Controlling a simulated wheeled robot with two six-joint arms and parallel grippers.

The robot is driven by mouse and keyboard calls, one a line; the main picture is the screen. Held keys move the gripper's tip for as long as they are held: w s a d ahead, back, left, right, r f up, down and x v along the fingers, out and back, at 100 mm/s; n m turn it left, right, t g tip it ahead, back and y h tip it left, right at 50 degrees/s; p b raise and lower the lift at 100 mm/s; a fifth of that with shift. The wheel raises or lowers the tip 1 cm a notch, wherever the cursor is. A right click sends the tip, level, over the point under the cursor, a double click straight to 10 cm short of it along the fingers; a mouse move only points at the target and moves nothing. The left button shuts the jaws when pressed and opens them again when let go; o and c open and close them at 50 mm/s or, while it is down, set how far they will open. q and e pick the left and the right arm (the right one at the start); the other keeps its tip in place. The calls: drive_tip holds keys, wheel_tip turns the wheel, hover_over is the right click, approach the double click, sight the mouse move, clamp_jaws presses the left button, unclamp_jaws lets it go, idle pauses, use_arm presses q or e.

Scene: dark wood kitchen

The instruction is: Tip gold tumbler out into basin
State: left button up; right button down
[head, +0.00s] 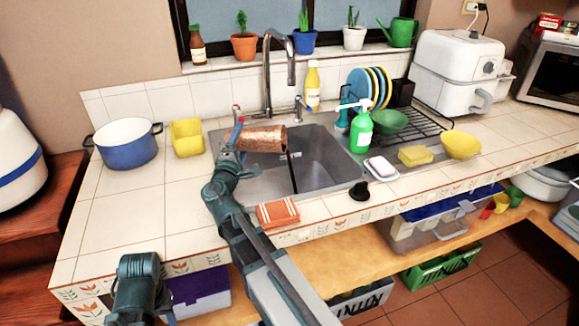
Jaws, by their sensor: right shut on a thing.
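The gold tumbler (262,138) has a coppery, speckled surface and lies on its side over the left part of the sink basin (325,152). Its mouth points right, and a thin dark stream (292,172) runs from it down into the basin. My right gripper (238,137) is shut on the tumbler at its left end, above the basin's left rim. The fingers are small in the picture and partly hidden. Part of my left arm shows at the bottom left, but its gripper is not in view.
A tall faucet (267,75) stands just behind the tumbler. A blue pot (126,143) and yellow container (187,138) stand left of the basin. A green soap bottle (361,132), soap dish (381,168) and dish rack (420,128) are right. A folded orange cloth (278,213) lies in front.

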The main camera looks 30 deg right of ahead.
drive_tip(key=shift+s+d+r+m, duration=0.1)
drive_tip(key=shift+d+r+m, duration=0.05)
drive_tip(key=shift+m, duration=0.45)
drive_tip(key=shift+s+d+r+m, duration=0.1)
drive_tip(key=shift+r+m, duration=0.05)
drive_tip(key=shift+m, duration=0.45)
drive_tip(key=shift+w+a+f+n, duration=0.2)
drive_tip(key=shift+f+n, duration=0.15)
drive_tip(key=shift+n, duration=0.55)
drive_tip(key=n, duration=0.1)
drive_tip(key=w+a+n, duration=0.1)
drive_tip(key=n, duration=0.1)
drive_tip(key=shift+a+f+y, duration=0.1)
drive_tip(key=shift+f+y, duration=0.1)
drive_tip(key=shift+y, duration=0.1)
drive_tip(key=shift+s+r+n+t, duration=0.1)
drive_tip(key=shift+r+n+t, duration=0.2)
drive_tip(key=shift+n, duration=0.3)
